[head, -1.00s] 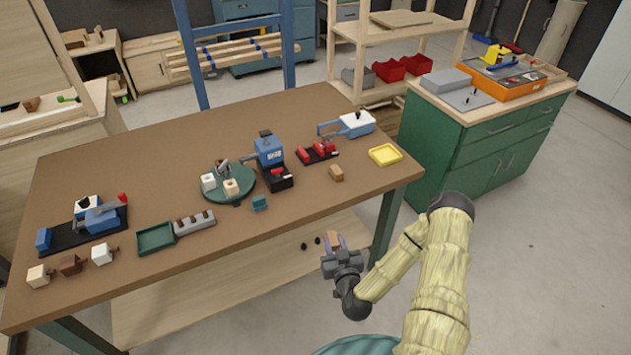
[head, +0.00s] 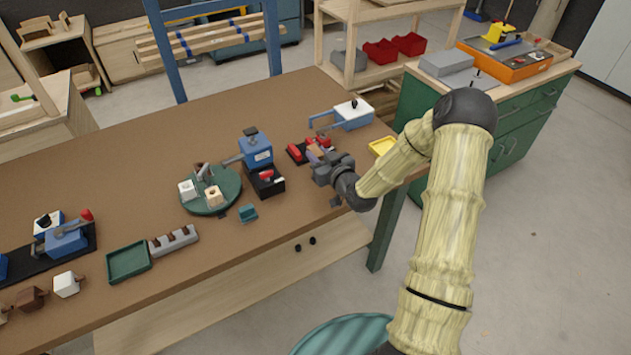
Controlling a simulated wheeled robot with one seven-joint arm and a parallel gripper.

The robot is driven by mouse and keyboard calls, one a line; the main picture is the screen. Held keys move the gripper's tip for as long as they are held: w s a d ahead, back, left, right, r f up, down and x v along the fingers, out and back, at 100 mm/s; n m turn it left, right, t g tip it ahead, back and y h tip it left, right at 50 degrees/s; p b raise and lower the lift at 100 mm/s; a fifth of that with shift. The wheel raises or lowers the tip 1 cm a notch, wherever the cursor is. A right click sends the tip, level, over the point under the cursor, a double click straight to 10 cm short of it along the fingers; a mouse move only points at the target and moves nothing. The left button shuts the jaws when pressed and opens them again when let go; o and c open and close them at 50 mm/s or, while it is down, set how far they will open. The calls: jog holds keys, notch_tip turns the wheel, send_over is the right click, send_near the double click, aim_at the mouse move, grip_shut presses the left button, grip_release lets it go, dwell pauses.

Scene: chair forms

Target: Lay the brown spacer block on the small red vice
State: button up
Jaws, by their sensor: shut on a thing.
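The small red vice (head: 296,152) stands on its dark base near the table's far right part, partly hidden by my gripper.
A blue vice (head: 256,155) and a green turntable (head: 226,198) with pale blocks stand left of my gripper. A blue-and-white clamp (head: 352,114) stands behind, and a yellow tray (head: 380,146) is to the right. Bare tabletop (head: 190,145) lies at the back left.

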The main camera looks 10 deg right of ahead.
jog(key=shift+s+a, duration=0.15)
jog(key=shift+s, duration=0.2)
jog(key=shift+f, duration=0.35)
jog(key=shift+w+f, duration=0.1)
jog(key=shift+f, duration=2.4)
jog(key=shift+f+p, duration=0.4)
jog(key=shift+f, duration=1.65)
jog(key=shift+f, duration=0.15)
jog(key=o, duration=0.9)
jog(key=shift+o, duration=0.2)
